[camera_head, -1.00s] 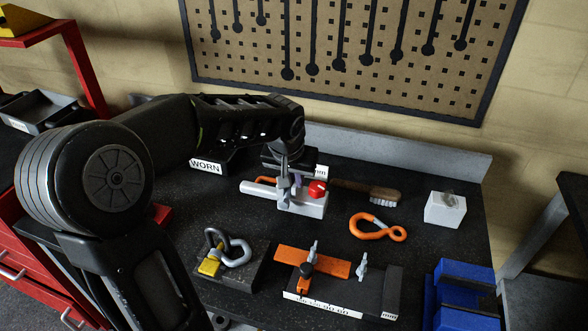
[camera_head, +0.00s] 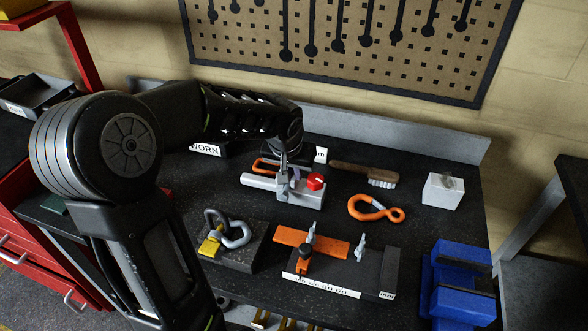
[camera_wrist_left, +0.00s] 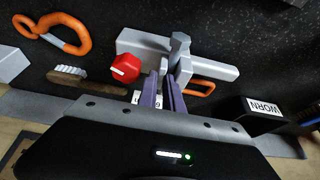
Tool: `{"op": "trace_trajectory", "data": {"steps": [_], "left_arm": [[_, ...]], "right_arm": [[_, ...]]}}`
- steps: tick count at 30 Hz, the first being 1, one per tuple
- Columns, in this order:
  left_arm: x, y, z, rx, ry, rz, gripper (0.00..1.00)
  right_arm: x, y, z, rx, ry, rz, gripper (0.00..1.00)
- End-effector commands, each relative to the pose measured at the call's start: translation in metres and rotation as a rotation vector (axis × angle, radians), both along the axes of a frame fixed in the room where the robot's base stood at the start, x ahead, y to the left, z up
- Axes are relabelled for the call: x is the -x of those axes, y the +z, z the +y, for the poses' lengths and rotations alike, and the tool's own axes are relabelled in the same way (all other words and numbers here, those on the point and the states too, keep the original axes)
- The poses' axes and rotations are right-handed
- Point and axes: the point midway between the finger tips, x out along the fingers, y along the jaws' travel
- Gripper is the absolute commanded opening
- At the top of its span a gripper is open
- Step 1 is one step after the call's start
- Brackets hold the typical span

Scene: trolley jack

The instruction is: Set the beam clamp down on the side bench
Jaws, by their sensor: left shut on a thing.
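The beam clamp, which I take to be the grey body with a side bar and red knob (camera_head: 304,196), is at the middle of the dark bench top (camera_head: 400,238). The wrist view shows its grey bar (camera_wrist_left: 215,70), an upright bolt and the red knob. My left gripper (camera_head: 287,172) comes down on it from behind and is shut on it. The purple fingers (camera_wrist_left: 163,98) press close together at its bolt side. I cannot tell whether its underside touches the bench. My right gripper is not in view.
A brush (camera_head: 370,175), an orange hook (camera_head: 375,208) and a light block (camera_head: 443,190) lie to the right. In front are a shackle block (camera_head: 230,240) and an orange-topped fixture (camera_head: 310,242). A WORN-labelled block (camera_head: 206,150) stands behind left. A blue vise (camera_head: 460,285) is front right.

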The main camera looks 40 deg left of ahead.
Motion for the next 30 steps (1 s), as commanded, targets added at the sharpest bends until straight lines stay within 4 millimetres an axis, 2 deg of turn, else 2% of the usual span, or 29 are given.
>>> {"op": "trace_trajectory", "data": {"steps": [1,9,20,25,30], "left_arm": [[0.000,-0.002,0.000,0.000,0.000,0.000,0.11],[0.000,-0.001,0.000,0.000,0.000,0.000,0.32],[0.001,0.003,0.001,-0.001,0.001,-0.001,0.32],[0.007,0.023,-0.002,-0.002,0.001,-0.005,0.32],[0.019,0.054,-0.007,-0.002,0.001,-0.007,0.32]], "right_arm": [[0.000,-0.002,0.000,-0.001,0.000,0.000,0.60],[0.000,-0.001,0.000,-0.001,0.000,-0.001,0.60],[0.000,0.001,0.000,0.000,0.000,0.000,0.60],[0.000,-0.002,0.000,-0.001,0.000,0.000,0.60],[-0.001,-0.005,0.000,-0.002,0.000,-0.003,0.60]]}}
